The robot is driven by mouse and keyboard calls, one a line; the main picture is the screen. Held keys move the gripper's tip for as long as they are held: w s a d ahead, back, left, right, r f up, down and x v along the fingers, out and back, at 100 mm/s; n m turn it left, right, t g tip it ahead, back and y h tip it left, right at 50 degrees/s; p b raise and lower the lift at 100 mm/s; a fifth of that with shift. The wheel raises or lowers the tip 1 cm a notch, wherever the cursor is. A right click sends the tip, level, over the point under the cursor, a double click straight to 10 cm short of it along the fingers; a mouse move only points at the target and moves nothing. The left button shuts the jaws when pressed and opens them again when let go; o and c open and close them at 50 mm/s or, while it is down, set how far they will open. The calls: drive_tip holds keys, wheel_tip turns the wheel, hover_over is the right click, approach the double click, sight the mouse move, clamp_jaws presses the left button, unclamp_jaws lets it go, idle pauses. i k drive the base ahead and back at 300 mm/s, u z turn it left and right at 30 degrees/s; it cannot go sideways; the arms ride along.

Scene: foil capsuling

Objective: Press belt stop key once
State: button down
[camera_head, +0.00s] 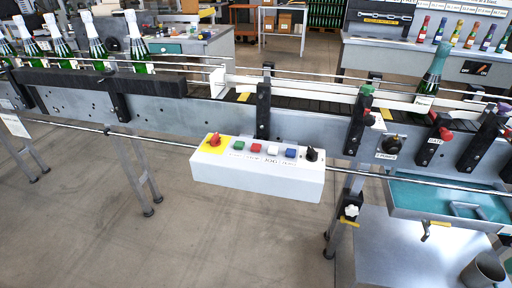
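A white control box (258,180) is mounted at the front of the conveyor, near the middle of the view. On its sloped top, from left to right, are a red knob (214,140) on a yellow plate, a green key (239,146), a red key (255,148), a white key (273,151), a blue key (291,153) and a black rotary knob (312,155). Small labels sit below the keys. The one under the white key seems to read JOG; the others are too small to read surely. My gripper is not in view.
The conveyor (200,117) carries several foil-topped green bottles (98,45) at left and one teal-capped bottle (433,75) at right. A thin rail (130,135) runs along its front. Floor at lower left is clear.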

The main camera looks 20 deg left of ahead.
sight(255, 147)
drive_tip(key=u, duration=0.25)
drive_tip(key=i, duration=1.1)
drive_tip(key=u, duration=0.05)
